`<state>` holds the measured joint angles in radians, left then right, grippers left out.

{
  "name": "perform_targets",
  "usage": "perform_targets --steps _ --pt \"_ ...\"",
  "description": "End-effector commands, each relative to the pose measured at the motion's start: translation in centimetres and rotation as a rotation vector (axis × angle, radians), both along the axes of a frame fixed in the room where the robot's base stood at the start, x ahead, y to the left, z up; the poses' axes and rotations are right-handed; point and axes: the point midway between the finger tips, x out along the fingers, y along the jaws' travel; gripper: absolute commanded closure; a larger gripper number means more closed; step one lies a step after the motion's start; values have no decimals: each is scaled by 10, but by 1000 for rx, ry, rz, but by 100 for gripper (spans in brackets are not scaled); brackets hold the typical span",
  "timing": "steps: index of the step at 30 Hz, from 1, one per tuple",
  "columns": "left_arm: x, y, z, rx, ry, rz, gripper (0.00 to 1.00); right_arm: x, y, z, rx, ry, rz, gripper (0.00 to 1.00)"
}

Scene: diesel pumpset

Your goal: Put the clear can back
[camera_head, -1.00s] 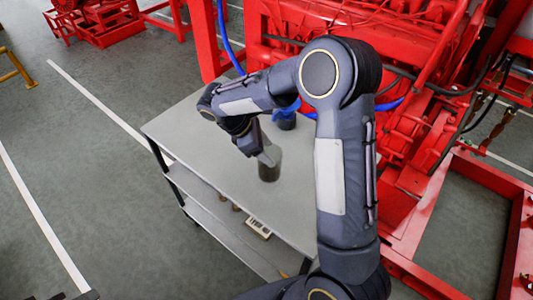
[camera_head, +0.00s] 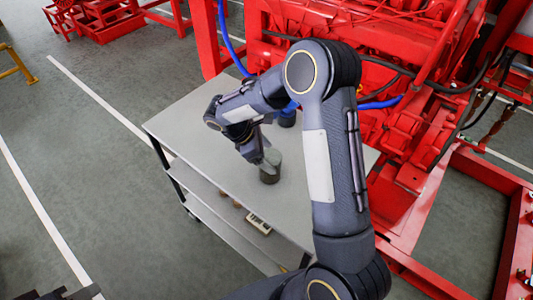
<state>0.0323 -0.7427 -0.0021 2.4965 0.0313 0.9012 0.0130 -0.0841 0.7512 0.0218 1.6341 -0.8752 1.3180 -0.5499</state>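A grey, see-through-looking can (camera_head: 270,170) stands upright on the grey top of a metal cart (camera_head: 205,120). My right gripper (camera_head: 268,158) points down at the can and overlaps its upper left part. The fingers are small and partly hidden by the wrist, so I cannot tell whether they grip it. A second, dark can (camera_head: 287,119) stands farther back on the cart, partly behind my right arm. Dark parts at the bottom left edge may be my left gripper (camera_head: 75,294); its fingers are not clear.
The red pumpset (camera_head: 400,60) with blue hoses stands behind and right of the cart. A red frame (camera_head: 450,262) lies at the right. A lower shelf (camera_head: 230,215) holds small items. The left of the cart top is clear.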

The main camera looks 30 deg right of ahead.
Motion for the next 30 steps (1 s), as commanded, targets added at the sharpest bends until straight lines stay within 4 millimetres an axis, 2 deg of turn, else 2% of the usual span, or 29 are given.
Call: perform_targets --steps 11,24,30 --pt "0 0 -1 0 0 0 66 2 4 8 0 -3 -1 18" --pt "0 0 -18 0 0 0 66 20 48 82 2 -4 1 18" --pt "0 0 -19 0 0 0 66 24 58 101 1 -3 -1 18"
